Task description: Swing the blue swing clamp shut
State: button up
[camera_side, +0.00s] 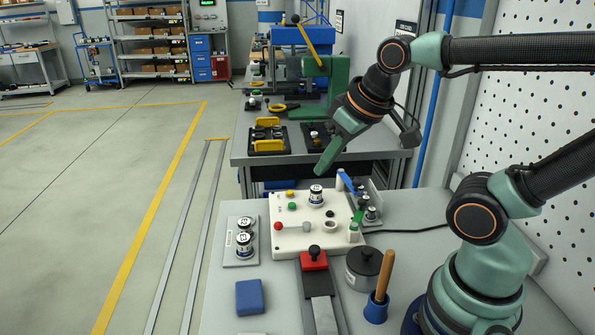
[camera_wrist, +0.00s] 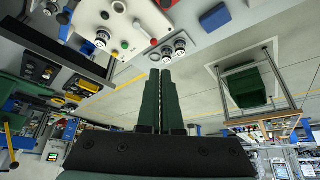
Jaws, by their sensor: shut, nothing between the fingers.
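The blue swing clamp (camera_side: 345,181) stands at the back right corner of the white fixture plate (camera_side: 284,240) in the side view. Its blue arm slants up and to the left, beside a pale post. In the wrist view a blue piece (camera_wrist: 64,17) at the upper left edge looks like the same clamp, partly cut off. My gripper (camera_side: 322,170) is above the back of the plate, to the left of the clamp and apart from it. Its green fingers (camera_wrist: 160,75) are together with nothing between them.
A labelled cylinder (camera_side: 316,194) stands on the plate below my gripper. Two more cylinders stand on a grey plate (camera_side: 241,262) to the left. A red block with a black knob (camera_side: 314,259), a dark pot (camera_side: 363,268) and a blue block (camera_side: 249,297) are nearer the front.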

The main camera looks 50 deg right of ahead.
jog(key=o, duration=0.5)
jog(key=shift+d, duration=0.1)
jog(key=shift+o, duration=1.3)
jog(key=w+d+m+g, duration=0.3)
jog(key=d, duration=0.6)
jog(key=shift+w+d+r+h, duration=0.15)
jog(key=shift+w+d+h, duration=0.1)
jog(key=shift+d+h, duration=0.15)
jog(key=m+g, duration=0.3)
send_near(357, 181)
jog(key=shift+y, duration=0.4)
jog(key=f, duration=0.8)
jog(key=shift+s+d+f, duration=0.15)
jog(key=shift+d+f, duration=0.05)
jog(key=shift+d, duration=0.2)
grip_shut()
jog(key=shift+r, duration=0.1)
